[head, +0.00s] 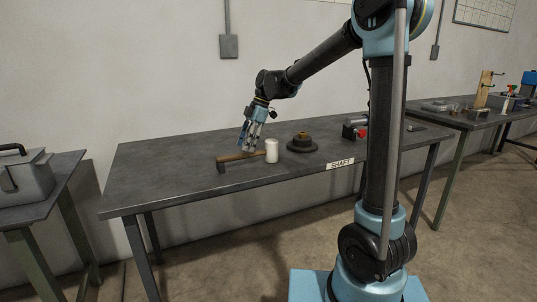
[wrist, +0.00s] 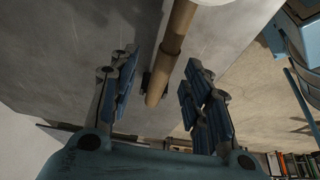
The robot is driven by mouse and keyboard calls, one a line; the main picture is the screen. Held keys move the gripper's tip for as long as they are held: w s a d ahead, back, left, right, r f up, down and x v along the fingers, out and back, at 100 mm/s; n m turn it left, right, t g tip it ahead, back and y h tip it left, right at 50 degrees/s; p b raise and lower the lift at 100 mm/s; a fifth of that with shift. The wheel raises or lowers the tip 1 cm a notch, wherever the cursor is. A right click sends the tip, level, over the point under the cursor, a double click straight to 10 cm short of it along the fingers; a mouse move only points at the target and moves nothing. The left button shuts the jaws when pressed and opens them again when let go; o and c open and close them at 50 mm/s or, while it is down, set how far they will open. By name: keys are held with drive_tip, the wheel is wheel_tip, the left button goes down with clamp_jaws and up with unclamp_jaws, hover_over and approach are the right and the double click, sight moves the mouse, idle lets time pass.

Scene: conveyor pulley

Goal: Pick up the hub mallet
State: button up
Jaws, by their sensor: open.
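The hub mallet lies on the dark table (head: 150,181). Its wooden handle (head: 238,157) runs left to right, and a white cylindrical head (head: 271,150) stands at its right end. A small black support (head: 221,168) shows at the handle's left end. My gripper (head: 248,144) is open and points down at the handle, left of the head. In the wrist view, the handle (wrist: 176,38) passes through the gap between the open fingers of my gripper (wrist: 158,82). I cannot tell whether the fingertips reach down beside the handle or stay above it.
A dark stepped round part (head: 302,143) sits right of the mallet head. A part with a red end (head: 358,132) stands farther right, near the "SHAFT" label (head: 340,164). The table's left side is clear. A grey case (head: 22,180) rests on the left bench.

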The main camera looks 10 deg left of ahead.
sight(243, 156)
drive_tip(key=shift+s+x, duration=0.15)
drive_tip(key=shift+x, duration=1.25)
drive_tip(key=shift+s+x, duration=0.15)
drive_tip(key=shift+x, duration=1.2)
drive_tip(key=shift+d, duration=0.2)
clamp_jaws()
